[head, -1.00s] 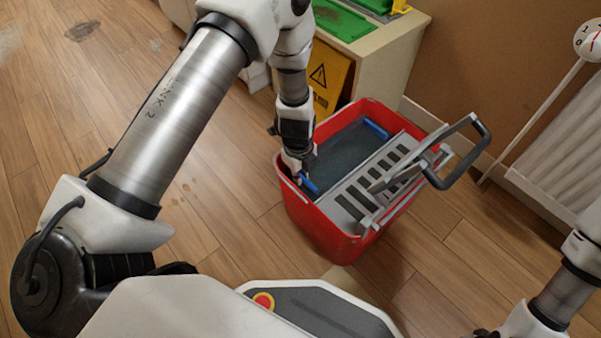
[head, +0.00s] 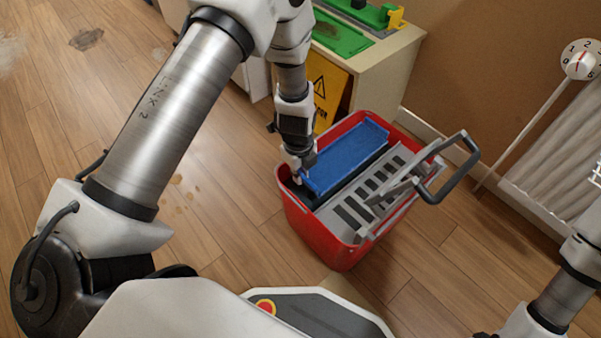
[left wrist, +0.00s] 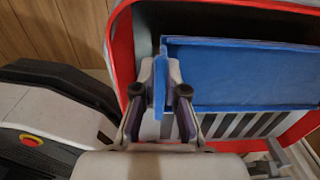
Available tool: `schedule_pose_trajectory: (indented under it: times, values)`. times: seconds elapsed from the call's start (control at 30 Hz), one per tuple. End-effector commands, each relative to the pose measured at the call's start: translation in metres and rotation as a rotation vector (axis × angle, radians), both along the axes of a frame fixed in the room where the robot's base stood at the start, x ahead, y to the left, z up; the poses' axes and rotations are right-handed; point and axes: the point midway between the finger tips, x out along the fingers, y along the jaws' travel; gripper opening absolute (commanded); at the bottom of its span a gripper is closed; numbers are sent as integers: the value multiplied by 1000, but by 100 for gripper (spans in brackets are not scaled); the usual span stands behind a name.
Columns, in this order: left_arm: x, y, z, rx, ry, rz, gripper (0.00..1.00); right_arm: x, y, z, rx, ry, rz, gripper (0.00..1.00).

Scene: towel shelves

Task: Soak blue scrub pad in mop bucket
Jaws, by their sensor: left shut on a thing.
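The blue scrub pad (head: 345,157) is a flat rectangular blue piece with raised edges, inside the red mop bucket (head: 335,243). My left gripper (head: 301,172) reaches into the bucket at its left side and is shut on the pad's near left edge. In the left wrist view, the fingers (left wrist: 160,100) pinch the pad's upright edge, and the pad (left wrist: 245,75) spreads to the right. Its blue upper surface is uncovered. Whether its underside touches the water is hidden. My right arm shows at the lower right, its gripper out of view.
A grey slotted wringer (head: 372,195) with a raised handle (head: 455,170) fills the bucket's right side. Behind stand a cabinet with green tops (head: 340,35) and a yellow warning sign (head: 328,92). A radiator (head: 560,150) is at right. The wooden floor at left is clear, with stains.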

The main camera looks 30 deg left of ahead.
Motion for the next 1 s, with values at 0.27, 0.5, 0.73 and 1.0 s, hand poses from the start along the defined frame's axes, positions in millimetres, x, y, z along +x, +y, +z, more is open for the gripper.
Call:
schedule_pose_trajectory:
  times: [0.27,0.5,0.73,1.0]
  values:
    - [0,0,31,0,-1,1,0,0,0,23,0,0,0,40]
    - [0,0,54,0,-1,0,0,0,0,39,0,0,0,40]
    - [0,0,58,0,0,1,0,0,0,41,0,0,0,40]
    - [0,0,58,0,0,1,0,0,0,41,0,0,0,40]
